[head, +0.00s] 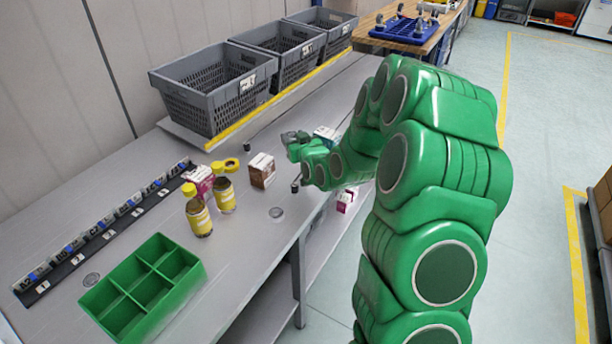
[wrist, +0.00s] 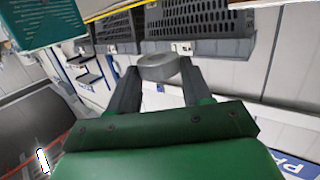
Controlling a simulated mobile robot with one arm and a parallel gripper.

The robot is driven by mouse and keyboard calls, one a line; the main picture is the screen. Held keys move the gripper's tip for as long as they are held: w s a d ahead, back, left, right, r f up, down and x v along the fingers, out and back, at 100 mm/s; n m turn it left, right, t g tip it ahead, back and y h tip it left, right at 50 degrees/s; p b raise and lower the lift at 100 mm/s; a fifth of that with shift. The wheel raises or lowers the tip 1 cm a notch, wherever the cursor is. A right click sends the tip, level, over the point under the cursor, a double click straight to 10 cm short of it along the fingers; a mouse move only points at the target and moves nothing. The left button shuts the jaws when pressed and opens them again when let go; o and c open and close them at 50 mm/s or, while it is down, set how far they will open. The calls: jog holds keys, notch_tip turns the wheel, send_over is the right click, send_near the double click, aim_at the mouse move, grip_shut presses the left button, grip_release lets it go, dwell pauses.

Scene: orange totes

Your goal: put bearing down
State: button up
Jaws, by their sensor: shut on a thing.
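In the head view my gripper (head: 293,137) is above the far right part of the grey workbench (head: 240,250), near the grey crates. The bearing is too small there to make out clearly.
Grey crates (head: 215,100) line the back. A brown box (head: 262,170), yellow-lidded jars (head: 198,216) and a pink-white box (head: 198,180) stand mid-bench. A green divided tray (head: 185,291) and labelled rail (head: 95,235) are left.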

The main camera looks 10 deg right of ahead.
jog(key=shift+s+d+f+n+g+y, duration=0.15)
jog(key=shift+s+d+f+n+y, duration=0.35)
jog(key=shift+d+y, duration=0.2)
jog(key=shift+s+d+f+n+g+y, duration=0.2)
jog(key=shift+s+d+f+n+y, duration=0.1)
jog(key=shift+s+d+n+y, duration=0.3)
jog(key=shift+s+d+f+n+g+y, duration=0.15)
jog(key=shift+s+d+f+n+y, duration=0.2)
jog(key=shift+s+d+y, duration=0.4)
jog(key=shift+w+d, duration=0.1)
jog(key=shift+w, duration=0.05)
jog(key=shift+f, duration=4.85)
jog(key=shift+f, duration=0.1)
jog(key=o, duration=1.1)
jog(key=shift+h, duration=0.35)
jog(key=shift+f, duration=0.1)
